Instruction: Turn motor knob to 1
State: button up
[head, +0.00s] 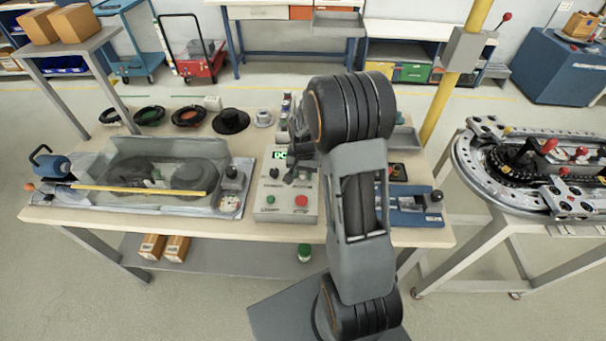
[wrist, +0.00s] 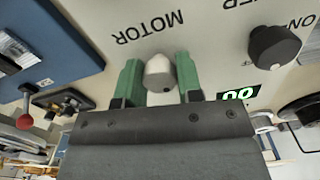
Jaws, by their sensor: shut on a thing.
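The control box (head: 270,210) stands on the workbench with a green display (head: 280,154), a green button and a red button on its face. In the wrist view the motor knob (wrist: 158,72) is a pale grey round knob beside the upside-down word MOTOR. My gripper (wrist: 159,80) has its two green fingers on either side of this knob and is shut on it. The green display (wrist: 240,93) is partly cut off by the gripper and seems to read 00. In the head view my arm hides the motor knob.
A black knob (wrist: 274,46) sits near the gripper on the same panel. A blue fixture (head: 415,205) stands right of the box, and a grey tray machine with a yellow rod (head: 140,189) left of it. The ring track (head: 540,170) is on a separate table at right.

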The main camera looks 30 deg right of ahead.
jog(key=n+b, duration=0.1)
jog(key=n, duration=0.4)
jog(key=shift+n, duration=0.3)
dwell(0.4)
jog(key=o, duration=0.9)
notch_tip(320, 180, up, 14)
jog(key=shift+f+b, duration=0.1)
jog(key=shift+b, duration=0.35)
